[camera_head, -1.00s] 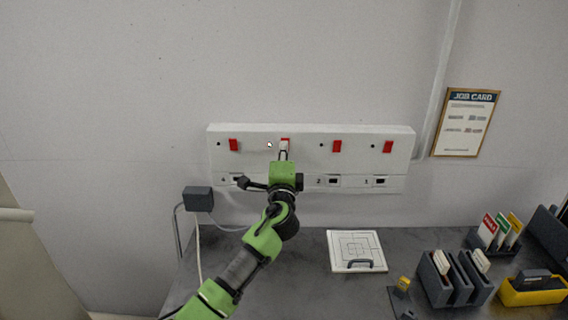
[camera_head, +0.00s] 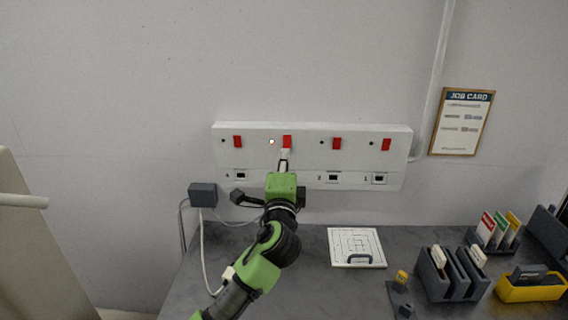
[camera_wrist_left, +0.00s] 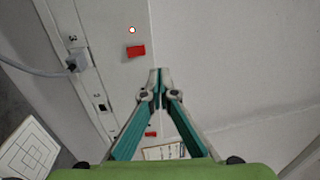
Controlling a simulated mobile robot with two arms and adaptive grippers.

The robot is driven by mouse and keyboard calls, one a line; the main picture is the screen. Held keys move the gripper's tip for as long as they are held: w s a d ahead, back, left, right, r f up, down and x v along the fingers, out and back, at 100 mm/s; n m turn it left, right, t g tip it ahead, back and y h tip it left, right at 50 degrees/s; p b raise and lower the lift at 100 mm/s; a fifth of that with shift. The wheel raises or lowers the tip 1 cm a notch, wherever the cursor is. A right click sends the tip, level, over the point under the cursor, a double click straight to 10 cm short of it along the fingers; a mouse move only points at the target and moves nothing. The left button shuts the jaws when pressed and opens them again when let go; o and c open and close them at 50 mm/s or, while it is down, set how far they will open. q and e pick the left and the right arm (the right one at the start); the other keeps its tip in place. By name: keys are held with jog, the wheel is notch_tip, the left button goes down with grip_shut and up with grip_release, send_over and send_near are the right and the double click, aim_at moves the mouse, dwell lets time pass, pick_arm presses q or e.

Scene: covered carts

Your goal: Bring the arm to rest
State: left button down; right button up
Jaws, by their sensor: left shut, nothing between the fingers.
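My left gripper (camera_head: 284,158) is shut and empty. In the head view it stands in front of the white switch panel (camera_head: 312,128), just below the second red switch from the left (camera_head: 287,141). A small lamp (camera_head: 271,142) beside that switch glows. In the left wrist view the closed fingertips (camera_wrist_left: 157,78) point at the wall side, apart from the red switch (camera_wrist_left: 135,52) and its lit lamp (camera_wrist_left: 132,30). The arm hides the socket below the second switch. My right gripper is not in view.
A dark plug box (camera_head: 203,195) with a cable hangs left of the panel. On the grey worktop (camera_head: 300,290) lie a white maze board (camera_head: 356,238), dark card holders (camera_head: 450,278) and a yellow bin (camera_head: 530,292). A job card (camera_head: 462,121) hangs on the wall.

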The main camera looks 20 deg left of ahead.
pick_arm(q)
jog(key=shift+s, duration=0.45)
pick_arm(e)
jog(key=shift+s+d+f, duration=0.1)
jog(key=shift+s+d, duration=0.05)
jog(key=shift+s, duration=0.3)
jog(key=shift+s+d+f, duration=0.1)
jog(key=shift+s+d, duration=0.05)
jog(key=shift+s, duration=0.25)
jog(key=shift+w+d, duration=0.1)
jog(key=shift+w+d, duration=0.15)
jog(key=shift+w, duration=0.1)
